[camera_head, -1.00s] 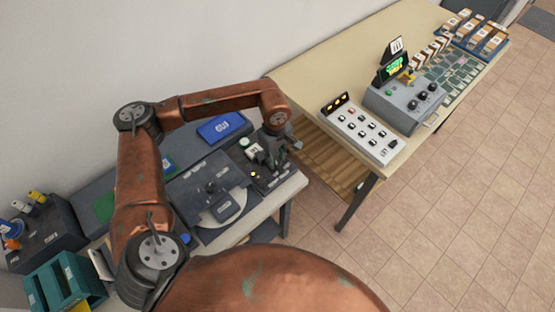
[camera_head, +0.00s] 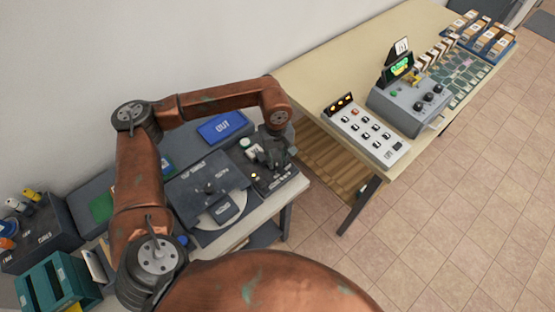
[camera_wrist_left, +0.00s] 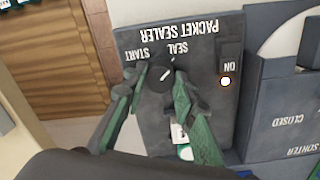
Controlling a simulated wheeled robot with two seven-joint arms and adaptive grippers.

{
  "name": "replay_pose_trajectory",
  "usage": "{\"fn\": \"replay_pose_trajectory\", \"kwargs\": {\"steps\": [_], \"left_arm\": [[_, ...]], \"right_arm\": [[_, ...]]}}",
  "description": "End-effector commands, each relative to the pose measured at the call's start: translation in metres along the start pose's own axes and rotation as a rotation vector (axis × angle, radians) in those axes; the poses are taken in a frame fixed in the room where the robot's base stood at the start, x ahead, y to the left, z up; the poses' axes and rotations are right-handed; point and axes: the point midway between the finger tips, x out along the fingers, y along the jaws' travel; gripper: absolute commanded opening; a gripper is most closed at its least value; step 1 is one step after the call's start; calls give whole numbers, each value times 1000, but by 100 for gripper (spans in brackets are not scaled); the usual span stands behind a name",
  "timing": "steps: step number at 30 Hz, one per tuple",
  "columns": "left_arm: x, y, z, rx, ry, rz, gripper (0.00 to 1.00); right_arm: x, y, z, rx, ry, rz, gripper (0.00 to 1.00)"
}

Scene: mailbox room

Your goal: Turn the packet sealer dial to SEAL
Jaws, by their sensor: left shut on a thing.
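The dark packet sealer (camera_wrist_left: 211,110) fills the middle of the left wrist view, its lettering upside down. Its round black dial (camera_wrist_left: 159,82) has a pale pointer line slanting up and to the right, roughly toward the SEAL side, away from START. I cannot tell if it lines up exactly with SEAL. My left gripper (camera_wrist_left: 157,75) is shut on the dial, one green-grey finger on each side. In the head view the left gripper (camera_head: 271,152) is over the packet sealer (camera_head: 280,181), and hides the dial there. My right gripper is not in view.
The sorter (camera_wrist_left: 285,125) stands beside the sealer, marked CLOSED. A blue OUT tray (camera_head: 222,127) lies behind on the same bench. A second table (camera_head: 310,75) at right holds a white button panel (camera_head: 366,134) and a grey console (camera_head: 407,104). Tiled floor is clear.

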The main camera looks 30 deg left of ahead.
Motion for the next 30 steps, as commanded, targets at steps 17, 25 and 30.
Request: {"fn": "replay_pose_trajectory", "kwargs": {"steps": [17, 25, 30], "left_arm": [[0, 0, 0, -1, 0, 0, 43], [0, 0, 0, -1, 0, 0, 43], [-1, 0, 0, -39, 1, 0, 43]], "right_arm": [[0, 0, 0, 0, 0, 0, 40], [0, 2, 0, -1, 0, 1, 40], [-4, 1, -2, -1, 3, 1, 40]]}}
